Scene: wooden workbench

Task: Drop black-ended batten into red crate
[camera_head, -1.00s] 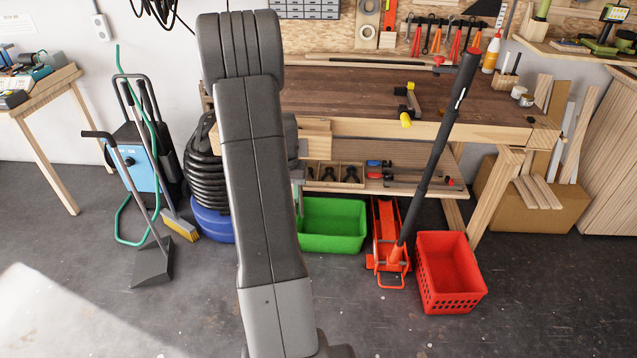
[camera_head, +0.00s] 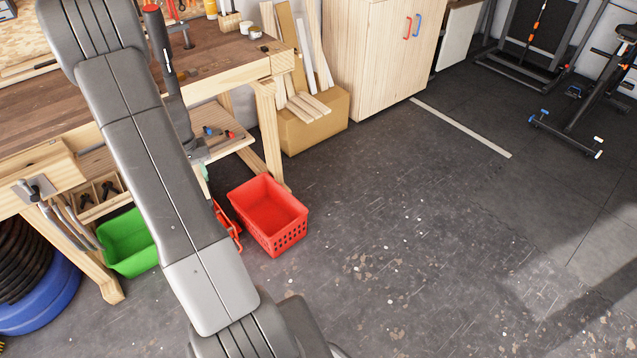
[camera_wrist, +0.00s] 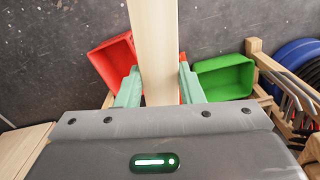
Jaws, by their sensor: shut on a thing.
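In the wrist view, my gripper (camera_wrist: 158,72) is shut on a pale wooden batten (camera_wrist: 157,40), its green fingers on either side. The batten runs out of the top of that view, so its black end is not visible. The red crate (camera_head: 268,212) stands on the floor beside the bench. In the wrist view the red crate (camera_wrist: 110,62) lies left of the batten, and the batten appears above the floor between it and the green crate. In the head view my arm hides most of the gripper and the batten.
A green crate (camera_head: 128,245) stands left of my arm and a red jack (camera_head: 226,222) is beside the red crate. The workbench (camera_head: 215,55) stands behind. A cardboard box (camera_head: 315,125) holds planks nearby.

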